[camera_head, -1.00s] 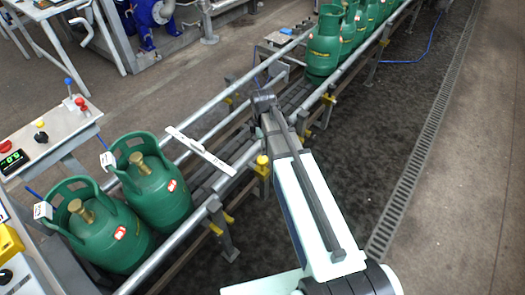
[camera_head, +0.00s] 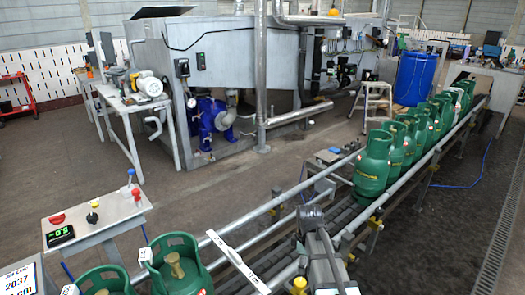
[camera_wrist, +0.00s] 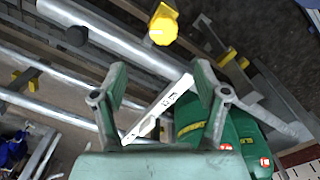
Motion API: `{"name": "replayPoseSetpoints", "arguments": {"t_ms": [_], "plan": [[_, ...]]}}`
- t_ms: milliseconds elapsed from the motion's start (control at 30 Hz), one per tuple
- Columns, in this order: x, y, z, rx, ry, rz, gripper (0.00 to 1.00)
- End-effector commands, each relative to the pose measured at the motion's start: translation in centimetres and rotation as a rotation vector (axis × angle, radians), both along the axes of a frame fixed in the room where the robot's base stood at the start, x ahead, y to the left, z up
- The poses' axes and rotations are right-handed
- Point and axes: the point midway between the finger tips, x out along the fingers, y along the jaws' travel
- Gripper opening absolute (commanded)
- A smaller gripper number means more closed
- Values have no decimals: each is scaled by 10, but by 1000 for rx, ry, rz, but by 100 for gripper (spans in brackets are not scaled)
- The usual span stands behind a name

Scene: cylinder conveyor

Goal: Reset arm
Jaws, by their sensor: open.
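My arm reaches up from the bottom of the head view, with my gripper (camera_head: 311,216) over the conveyor between two groups of green gas cylinders. In the wrist view my gripper (camera_wrist: 161,75) has its two fingers wide apart, with nothing held between them. Two green cylinders stand at the lower left of the head view: one nearer the middle (camera_head: 184,276) and one cut off by the bottom edge (camera_head: 98,281). Several more stand in a row up the conveyor, the front one (camera_head: 371,168) beyond my gripper. Green cylinders (camera_wrist: 226,128) also show at the wrist view's lower right.
Metal guide rails (camera_head: 412,170) flank the conveyor, with yellow clamps along them. A white strip (camera_head: 237,262) spans the rails left of my arm. A control panel (camera_head: 98,220) with knobs stands at left. A blue drum (camera_head: 415,79) is at the back.

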Motion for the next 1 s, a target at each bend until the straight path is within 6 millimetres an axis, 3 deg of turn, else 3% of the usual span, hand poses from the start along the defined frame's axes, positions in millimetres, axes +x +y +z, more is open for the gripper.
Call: {"name": "replayPoseSetpoints", "arguments": {"t_ms": [167, 367, 700, 1000], "plan": [[-9, 0, -11, 9, -25, -282, 73], [-51, 0, -72, 4, 27, -614, 73], [-158, 1, -178, -74, 168, -1027, 73], [-272, 1, -247, -192, 302, -1234, 73]]}}
